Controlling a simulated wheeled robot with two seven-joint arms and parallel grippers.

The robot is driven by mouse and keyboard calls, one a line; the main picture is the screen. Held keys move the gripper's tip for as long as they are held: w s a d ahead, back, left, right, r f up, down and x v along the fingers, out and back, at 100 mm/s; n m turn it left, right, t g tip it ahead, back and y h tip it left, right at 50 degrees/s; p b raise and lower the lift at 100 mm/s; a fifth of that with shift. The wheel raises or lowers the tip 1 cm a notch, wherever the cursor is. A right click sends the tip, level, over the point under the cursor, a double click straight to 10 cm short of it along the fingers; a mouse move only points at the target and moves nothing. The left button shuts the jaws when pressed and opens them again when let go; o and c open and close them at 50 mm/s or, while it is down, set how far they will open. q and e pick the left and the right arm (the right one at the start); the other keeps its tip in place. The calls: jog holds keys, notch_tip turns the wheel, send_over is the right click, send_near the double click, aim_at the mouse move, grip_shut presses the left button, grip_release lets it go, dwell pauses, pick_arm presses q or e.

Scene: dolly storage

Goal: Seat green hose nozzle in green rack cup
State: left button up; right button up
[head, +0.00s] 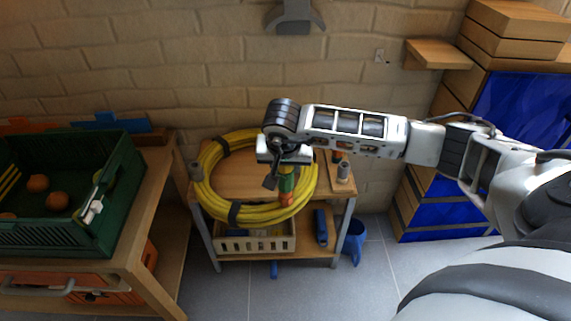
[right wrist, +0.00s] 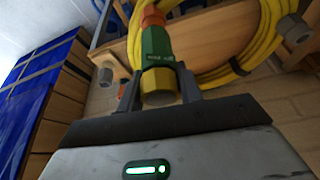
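The green hose nozzle (head: 287,182) has a green body, an orange tip and a yellow collar. It hangs tip down below my right gripper (head: 284,158), over the front part of the wooden trolley. In the right wrist view the nozzle (right wrist: 157,45) lies between the two fingers of my right gripper (right wrist: 159,85), which are closed about its yellow collar. I cannot make out a green rack cup. My left gripper is out of view.
A coiled yellow hose (head: 215,204) lies around the trolley top (head: 240,180). A cream basket (head: 258,243) sits on its lower shelf, with a blue item (head: 321,227) beside it. A green crate (head: 45,236) stands on the left bench. A blue watering can (head: 354,238) is at right.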

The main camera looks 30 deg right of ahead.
jog(key=shift+c, duration=1.1)
jog(key=shift+r+p, duration=1.1)
jog(key=shift+r, duration=0.45)
jog(key=shift+r+p, duration=0.6)
jog(key=shift+r, duration=0.3)
